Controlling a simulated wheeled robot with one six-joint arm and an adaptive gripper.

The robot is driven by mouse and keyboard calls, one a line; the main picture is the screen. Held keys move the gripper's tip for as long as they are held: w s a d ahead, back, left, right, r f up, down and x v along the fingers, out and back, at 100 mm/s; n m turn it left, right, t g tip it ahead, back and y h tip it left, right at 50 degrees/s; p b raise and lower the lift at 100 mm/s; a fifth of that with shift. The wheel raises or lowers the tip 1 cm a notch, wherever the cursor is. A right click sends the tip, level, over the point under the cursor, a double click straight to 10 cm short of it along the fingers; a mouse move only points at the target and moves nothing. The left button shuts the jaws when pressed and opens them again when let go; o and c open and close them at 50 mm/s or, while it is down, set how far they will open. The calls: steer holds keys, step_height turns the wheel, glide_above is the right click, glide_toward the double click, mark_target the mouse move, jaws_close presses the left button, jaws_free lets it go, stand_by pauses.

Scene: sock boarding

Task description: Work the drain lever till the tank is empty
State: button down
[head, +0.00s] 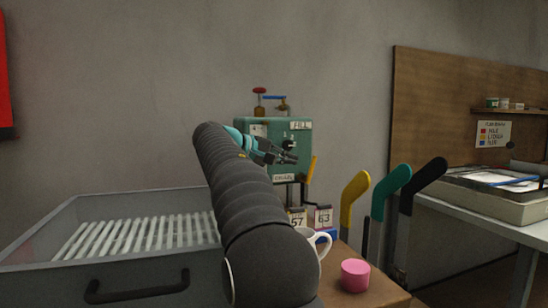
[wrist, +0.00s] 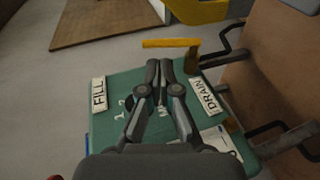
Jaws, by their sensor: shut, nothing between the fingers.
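The teal tank box (head: 300,130) hangs against the back wall, with a FILL label (head: 300,125) near its top and a DRAIN label (head: 284,178) at its lower edge. A yellow lever (head: 311,168) stands at its lower right side. In the wrist view the lever's yellow bar (wrist: 170,43) lies beyond my fingertips, beside a brass-coloured stem (wrist: 192,62) near the DRAIN label (wrist: 206,95). My gripper (head: 293,158) is shut and empty in front of the box face (wrist: 120,80), apart from the lever. It partly hides a dark round part (wrist: 131,103). The water level is not visible.
A grey basin (head: 60,235) with white slats stands at left. A pink cup (head: 355,275) and a white mug (head: 318,241) stand on the wooden surface below my arm. Yellow (head: 353,200), teal (head: 391,190) and black (head: 424,185) sock boards stand at right.

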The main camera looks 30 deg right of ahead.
mark_target(312, 164)
steer(key=shift+x, duration=2.75)
steer(key=shift+d, duration=0.25)
steer(key=shift+d+f+p, duration=0.15)
steer(key=shift+d+p, duration=0.15)
steer(key=r+p+v, duration=0.2)
steer(key=r+v, duration=0.1)
steer(key=v, duration=1)
steer(key=shift+s, duration=0.2)
steer(key=shift+d, duration=0.1)
